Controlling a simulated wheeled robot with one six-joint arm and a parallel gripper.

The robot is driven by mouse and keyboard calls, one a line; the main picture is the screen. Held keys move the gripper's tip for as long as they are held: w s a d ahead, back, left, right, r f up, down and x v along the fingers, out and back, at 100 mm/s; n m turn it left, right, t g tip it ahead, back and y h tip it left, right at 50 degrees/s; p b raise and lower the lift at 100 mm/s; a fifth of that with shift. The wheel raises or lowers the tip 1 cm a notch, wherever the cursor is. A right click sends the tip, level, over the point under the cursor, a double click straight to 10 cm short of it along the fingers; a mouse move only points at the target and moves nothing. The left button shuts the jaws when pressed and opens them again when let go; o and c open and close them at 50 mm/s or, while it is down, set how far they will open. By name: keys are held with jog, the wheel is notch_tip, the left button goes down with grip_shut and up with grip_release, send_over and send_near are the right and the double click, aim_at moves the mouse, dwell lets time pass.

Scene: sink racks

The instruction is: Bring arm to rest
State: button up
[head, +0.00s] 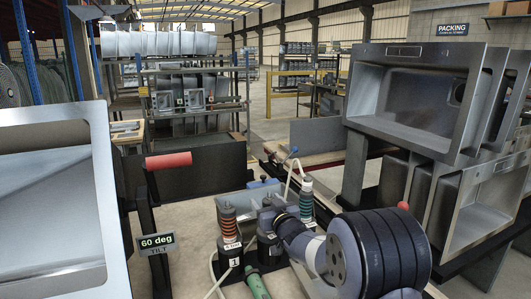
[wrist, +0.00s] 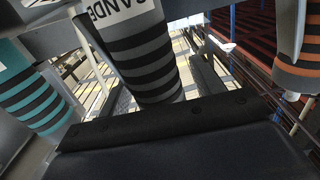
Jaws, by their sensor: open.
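My arm reaches in from the lower right in the head view. My gripper (head: 268,214) is at its far end, low among the upright striped tools on the bench. Its fingers are small and partly hidden there. The jaws are open and I see nothing held between them. In the wrist view a dark flat block fills the bottom, and a grey-and-black striped tool (wrist: 145,55) with a white label stands close in front of it. A teal-striped tool (wrist: 38,95) is at the left and an orange-striped one (wrist: 298,45) at the right.
In the head view an orange-striped tool (head: 228,228) and a teal-striped tool (head: 306,198) stand close around my gripper, with pale hoses. A tilted sink (head: 55,200) is at left beside a red handle (head: 168,160). Racked sinks (head: 415,90) stand at right.

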notch_tip(320, 180, up, 9)
jog(key=p, duration=0.6)
jog(key=shift+r+p, duration=0.1)
jog(key=shift+p, duration=0.25)
